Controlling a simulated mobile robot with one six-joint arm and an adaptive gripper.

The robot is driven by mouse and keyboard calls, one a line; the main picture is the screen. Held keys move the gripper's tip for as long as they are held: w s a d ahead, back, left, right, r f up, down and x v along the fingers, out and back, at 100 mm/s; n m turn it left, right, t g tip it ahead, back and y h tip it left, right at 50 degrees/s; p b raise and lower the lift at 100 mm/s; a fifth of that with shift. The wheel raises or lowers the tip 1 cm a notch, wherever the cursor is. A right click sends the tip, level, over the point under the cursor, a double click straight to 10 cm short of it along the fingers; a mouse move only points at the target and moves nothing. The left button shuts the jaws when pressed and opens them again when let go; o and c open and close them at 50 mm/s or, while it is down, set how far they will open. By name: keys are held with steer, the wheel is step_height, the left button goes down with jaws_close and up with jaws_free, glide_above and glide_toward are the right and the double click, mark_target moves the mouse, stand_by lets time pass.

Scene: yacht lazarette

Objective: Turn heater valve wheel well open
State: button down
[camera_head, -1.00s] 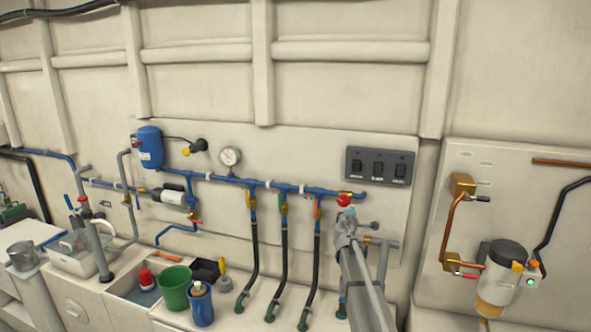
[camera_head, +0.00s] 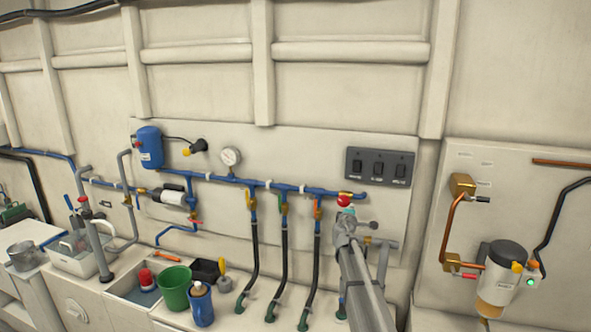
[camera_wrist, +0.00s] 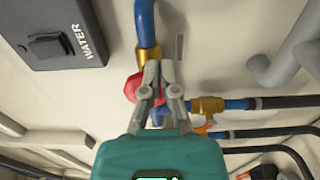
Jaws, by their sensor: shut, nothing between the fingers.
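The red valve wheel (camera_head: 344,201) is on the blue pipe at the right end of the manifold, below the switch panel. In the wrist view the red wheel (camera_wrist: 131,88) shows just left of the fingers, below a brass fitting on a blue pipe. My gripper (camera_wrist: 159,72) is shut with nothing between its fingers. Its fingertips overlap the wheel's right edge in the picture; I cannot tell whether they touch it. In the head view my gripper (camera_head: 347,212) is just below the wheel, and my arm hides the pipework behind it.
A black switch panel (camera_head: 380,166) is above the wheel; its switch marked WATER (camera_wrist: 58,38) shows in the wrist view. Blue pipe (camera_head: 270,185) and several black hoses (camera_head: 284,250) lie to the left. Grey pipes (camera_wrist: 285,60) stand close on the right of the wrist view.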

steer(key=shift+a+r, duration=0.1)
steer(key=shift+a, duration=0.05)
stand_by(0.4)
steer(key=shift+r+p, duration=0.95)
steer(key=shift+p, duration=0.05)
steer(key=shift+r+p, duration=0.55)
stand_by(0.6)
steer(key=shift+d+r, duration=0.15)
steer(key=shift+d, duration=0.2)
steer(key=shift+s, duration=0.2)
stand_by(0.3)
steer(key=v, duration=0.5)
steer(key=shift+s+a, duration=0.2)
steer(key=shift+s, duration=0.15)
stand_by(0.3)
